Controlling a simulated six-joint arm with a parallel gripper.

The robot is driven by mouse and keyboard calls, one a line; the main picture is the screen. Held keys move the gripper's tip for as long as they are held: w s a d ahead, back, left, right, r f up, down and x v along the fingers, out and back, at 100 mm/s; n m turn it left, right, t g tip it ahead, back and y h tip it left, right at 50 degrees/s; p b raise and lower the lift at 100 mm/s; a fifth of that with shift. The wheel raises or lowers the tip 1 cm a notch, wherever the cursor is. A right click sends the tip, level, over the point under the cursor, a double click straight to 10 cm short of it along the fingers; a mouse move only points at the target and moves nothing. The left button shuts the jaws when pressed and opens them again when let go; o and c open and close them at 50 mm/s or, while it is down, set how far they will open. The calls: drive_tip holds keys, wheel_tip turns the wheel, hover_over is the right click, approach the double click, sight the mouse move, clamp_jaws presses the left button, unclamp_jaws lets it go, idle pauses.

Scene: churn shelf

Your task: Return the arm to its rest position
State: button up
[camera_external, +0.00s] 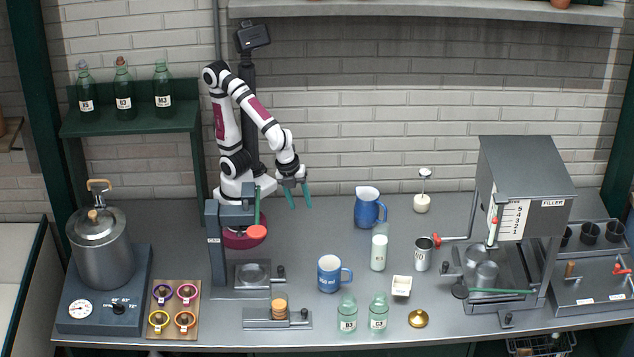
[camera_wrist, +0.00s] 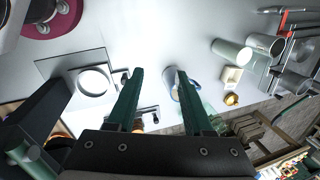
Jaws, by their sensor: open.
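My gripper (camera_external: 294,190) is open and empty, its green fingers pointing down above the back of the bench (camera_external: 315,235). My arm is bent over, standing at the back left behind the capping press (camera_external: 216,240). In the wrist view my gripper's two fingers (camera_wrist: 158,95) are spread apart with nothing between their tips. The blue mug (camera_wrist: 188,88) shows partly behind the right finger, well below it.
A blue pitcher (camera_external: 368,208), a filled bottle (camera_external: 378,252) and a blue mug (camera_external: 331,274) stand mid-bench. The filler (camera_external: 525,190) is at the right, the metal churn (camera_external: 101,250) at the left. Green bottles (camera_external: 123,92) stand on the shelf. Bench space right below my gripper is clear.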

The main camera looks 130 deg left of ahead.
drive_tip(key=s+n+g, duration=0.2)
drive_tip(key=s+n, duration=0.3)
drive_tip(key=s, duration=0.5)
drive_tip(key=shift+s+d+r+n, duration=0.2)
drive_tip(key=shift+s+d+n, duration=0.05)
drive_tip(key=shift+d+n, duration=0.1)
